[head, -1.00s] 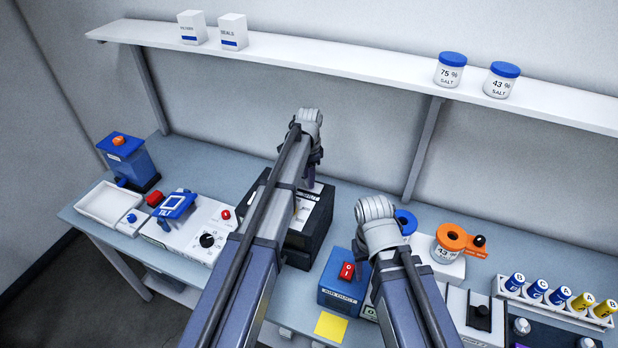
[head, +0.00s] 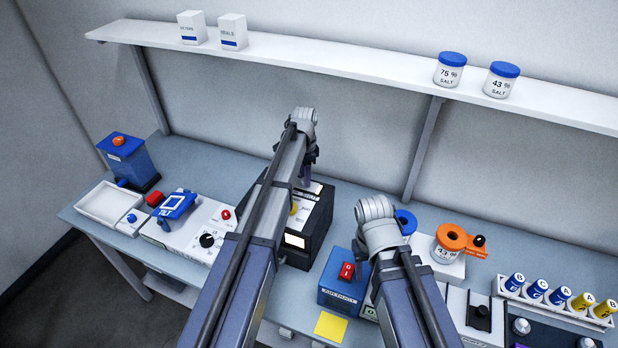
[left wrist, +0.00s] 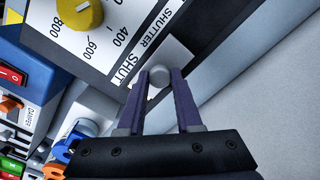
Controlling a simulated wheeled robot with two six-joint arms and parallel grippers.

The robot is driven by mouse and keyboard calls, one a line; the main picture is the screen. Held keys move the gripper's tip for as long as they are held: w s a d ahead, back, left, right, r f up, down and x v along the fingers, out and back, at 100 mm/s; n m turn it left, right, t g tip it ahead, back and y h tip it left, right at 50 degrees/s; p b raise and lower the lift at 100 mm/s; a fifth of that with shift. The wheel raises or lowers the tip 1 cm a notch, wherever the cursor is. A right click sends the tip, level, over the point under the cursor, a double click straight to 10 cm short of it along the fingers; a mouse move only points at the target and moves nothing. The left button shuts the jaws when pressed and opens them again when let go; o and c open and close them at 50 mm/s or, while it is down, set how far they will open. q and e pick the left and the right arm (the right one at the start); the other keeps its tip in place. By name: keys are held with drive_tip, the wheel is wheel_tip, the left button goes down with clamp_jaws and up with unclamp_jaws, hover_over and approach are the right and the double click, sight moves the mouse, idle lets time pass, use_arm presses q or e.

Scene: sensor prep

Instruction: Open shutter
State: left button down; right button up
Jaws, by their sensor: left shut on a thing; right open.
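A black box (head: 318,240) with a white labelled face stands mid-bench, partly hidden by my left arm. In the left wrist view its panel (left wrist: 120,45) reads "SHUTTER" and "SHUT", beside a yellow dial (left wrist: 78,12). A round pale shutter knob (left wrist: 159,76) sits between the purple fingertips of my left gripper (left wrist: 160,82), which is shut on it. In the head view my left gripper (head: 305,178) is at the upper part of the box. A bright rectangle (head: 295,241) shows low on the box. My right gripper (head: 362,254) is open above a blue box, its fingertips hard to see.
The blue box (head: 340,292) with a red switch is close under my right gripper. An orange ring holder (head: 452,237) and a vial rack (head: 555,300) lie to the right. A tilt unit (head: 175,205) and white tray (head: 103,203) are left. A shelf (head: 340,75) runs above.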

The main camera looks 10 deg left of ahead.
use_arm(q)
drive_tip(key=a, duration=0.2)
drive_tip(key=w+a, duration=0.1)
drive_tip(key=a, duration=0.4)
drive_tip(key=shift+w+a, duration=0.25)
drive_tip(key=c, duration=0.6)
unclamp_jaws()
drive_tip(key=shift+r, duration=0.15)
use_arm(e)
drive_tip(key=shift+r, duration=0.15)
use_arm(q)
wheel_tip(320, 180, up, 8)
drive_tip(key=p, duration=0.7)
drive_tip(key=shift+f+p, duration=0.25)
drive_tip(key=shift+p, duration=0.15)
use_arm(e)
wheel_tip(320, 180, up, 8)
drive_tip(key=shift+f, duration=0.25)
